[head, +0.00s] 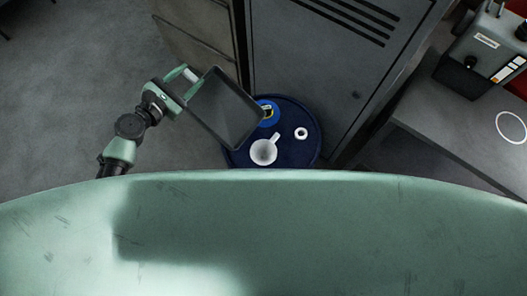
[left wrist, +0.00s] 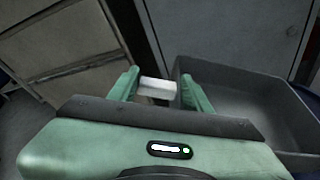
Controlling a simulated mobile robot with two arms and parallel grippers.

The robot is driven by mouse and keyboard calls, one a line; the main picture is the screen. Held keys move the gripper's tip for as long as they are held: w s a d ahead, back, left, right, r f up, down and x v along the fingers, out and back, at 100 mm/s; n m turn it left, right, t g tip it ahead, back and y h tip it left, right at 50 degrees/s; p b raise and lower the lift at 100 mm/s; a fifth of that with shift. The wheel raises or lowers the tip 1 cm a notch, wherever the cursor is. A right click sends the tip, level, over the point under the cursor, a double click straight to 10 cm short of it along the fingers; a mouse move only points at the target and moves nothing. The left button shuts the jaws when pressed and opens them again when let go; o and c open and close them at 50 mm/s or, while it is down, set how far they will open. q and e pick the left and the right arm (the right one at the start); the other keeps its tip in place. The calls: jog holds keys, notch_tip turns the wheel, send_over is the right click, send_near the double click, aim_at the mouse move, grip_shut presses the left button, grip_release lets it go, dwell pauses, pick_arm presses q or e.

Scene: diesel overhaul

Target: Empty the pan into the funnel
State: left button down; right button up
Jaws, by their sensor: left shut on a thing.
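The pan (head: 222,112) is a dark grey rectangular tray, in the middle of the head view. It looks empty from above, but I cannot tell if liquid lies in it. My left gripper (head: 188,82) is shut on its pale handle at the left side; the handle (left wrist: 157,88) shows between the fingers in the left wrist view, with the pan (left wrist: 235,103) to the right. The white funnel (head: 263,153) sits on the dark blue drum (head: 305,155), just right of and below the pan's near corner. My right gripper is out of view.
A blue round item (head: 269,106) and a white ring (head: 301,133) are on the drum top. A grey cabinet (head: 330,75) stands behind the drum. A grey bench (head: 450,125) with a machine (head: 485,55) is at right. Open floor (head: 75,90) lies at left.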

pick_arm(q)
notch_tip(320, 180, down, 11)
jog(key=w+a+n+g+h+b, duration=0.1)
jog(key=n+b, duration=0.3)
jog(key=b, duration=0.4)
jog(key=shift+w+a+f+h, duration=0.25)
jog(key=shift+w+a, duration=0.25)
jog(key=shift+a, duration=0.3)
jog(key=shift+r, duration=0.1)
jog(key=w+a+r+b, duration=0.2)
jog(key=w+a, duration=0.3)
jog(key=a, duration=0.2)
jog(key=shift+w+a, duration=0.15)
